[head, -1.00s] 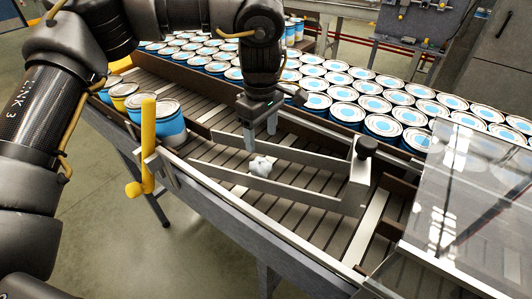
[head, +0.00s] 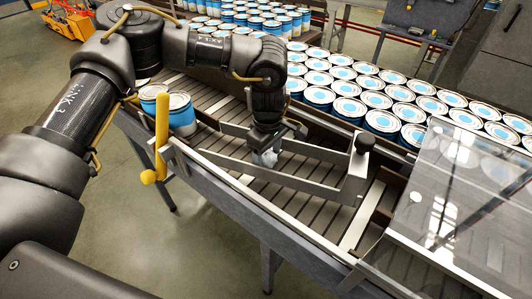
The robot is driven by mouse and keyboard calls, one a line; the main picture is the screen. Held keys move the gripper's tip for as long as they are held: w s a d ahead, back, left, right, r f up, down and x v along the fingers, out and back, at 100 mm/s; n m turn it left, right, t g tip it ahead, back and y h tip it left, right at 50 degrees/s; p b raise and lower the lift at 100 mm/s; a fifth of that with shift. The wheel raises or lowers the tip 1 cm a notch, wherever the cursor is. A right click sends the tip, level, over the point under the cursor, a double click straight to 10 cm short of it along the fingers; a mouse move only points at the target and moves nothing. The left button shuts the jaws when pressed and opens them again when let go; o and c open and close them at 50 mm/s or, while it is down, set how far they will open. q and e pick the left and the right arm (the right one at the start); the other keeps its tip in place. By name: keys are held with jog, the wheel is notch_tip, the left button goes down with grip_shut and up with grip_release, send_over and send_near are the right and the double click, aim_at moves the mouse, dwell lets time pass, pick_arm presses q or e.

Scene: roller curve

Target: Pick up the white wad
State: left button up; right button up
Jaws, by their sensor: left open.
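The white wad (head: 267,159) lies on the slatted conveyor between two angled metal guide rails, and only a little of it shows. My left gripper (head: 265,155) points down right at the wad, with its fingers around or beside it. The fingers are open. The gripper and its fingers hide most of the wad, so contact cannot be told. My right gripper is not in view.
The metal guide rails (head: 315,182) meet a bracket with a black knob (head: 364,142) on the right. Many blue-and-white cans (head: 349,106) crowd the far lane. A yellow lever (head: 162,125) stands at the near edge, and a clear cover (head: 450,205) is at right.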

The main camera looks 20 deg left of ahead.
pick_arm(q)
jog(key=shift+f, duration=0.85)
jog(key=shift+c, duration=0.4)
jog(key=c, duration=0.6)
